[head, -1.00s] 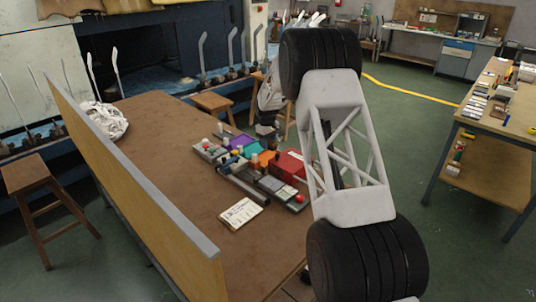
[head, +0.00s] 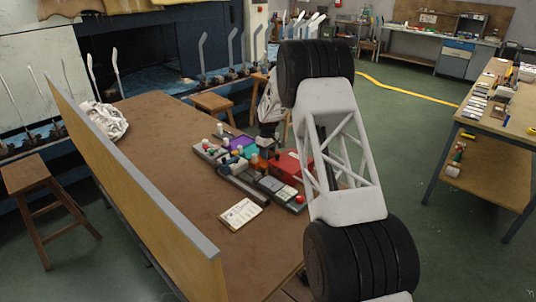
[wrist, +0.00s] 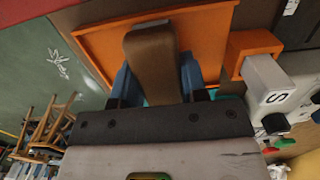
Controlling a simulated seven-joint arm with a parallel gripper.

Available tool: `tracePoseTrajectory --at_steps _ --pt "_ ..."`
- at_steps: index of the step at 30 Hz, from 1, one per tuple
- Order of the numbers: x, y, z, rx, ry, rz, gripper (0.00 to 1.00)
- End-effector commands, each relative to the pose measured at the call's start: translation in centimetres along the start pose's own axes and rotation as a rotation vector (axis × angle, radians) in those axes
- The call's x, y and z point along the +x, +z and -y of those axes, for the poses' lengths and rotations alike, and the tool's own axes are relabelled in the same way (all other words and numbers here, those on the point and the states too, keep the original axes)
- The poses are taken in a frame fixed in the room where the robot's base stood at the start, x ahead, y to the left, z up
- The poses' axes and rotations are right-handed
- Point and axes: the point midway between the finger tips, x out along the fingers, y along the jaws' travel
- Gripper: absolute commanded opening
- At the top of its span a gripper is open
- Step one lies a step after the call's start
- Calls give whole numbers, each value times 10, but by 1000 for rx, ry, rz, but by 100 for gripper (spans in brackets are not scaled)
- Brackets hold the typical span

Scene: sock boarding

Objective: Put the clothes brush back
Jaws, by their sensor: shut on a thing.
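The clothes brush, a brown block with a rounded end (wrist: 152,48), is between the two blue fingers of my gripper (wrist: 155,80) in the wrist view. The gripper is shut on it. Beyond the brush in that view lies an orange tray (wrist: 100,45), which the brush partly covers. I cannot tell whether the brush touches the tray. In the head view my gripper (head: 266,136) points down at the far side of the coloured trays on the brown table. The orange tray is mostly hidden there, and the brush is too small to make out clearly.
A purple tray (head: 240,144), a red box (head: 287,165) and several small blocks crowd around the gripper. A white block marked S (wrist: 270,88) stands close right in the wrist view. A white card (head: 240,213) lies nearer.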

Motion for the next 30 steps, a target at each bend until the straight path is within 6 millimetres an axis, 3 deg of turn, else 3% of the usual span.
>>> tracePoseTrajectory --at_steps 14,15,19,30 --pt "4 0 0 0 1 -2 18" --pt "3 -1 0 0 1 -2 46" --pt "3 0 0 0 1 -2 65" --pt "1 0 0 0 1 -2 65"
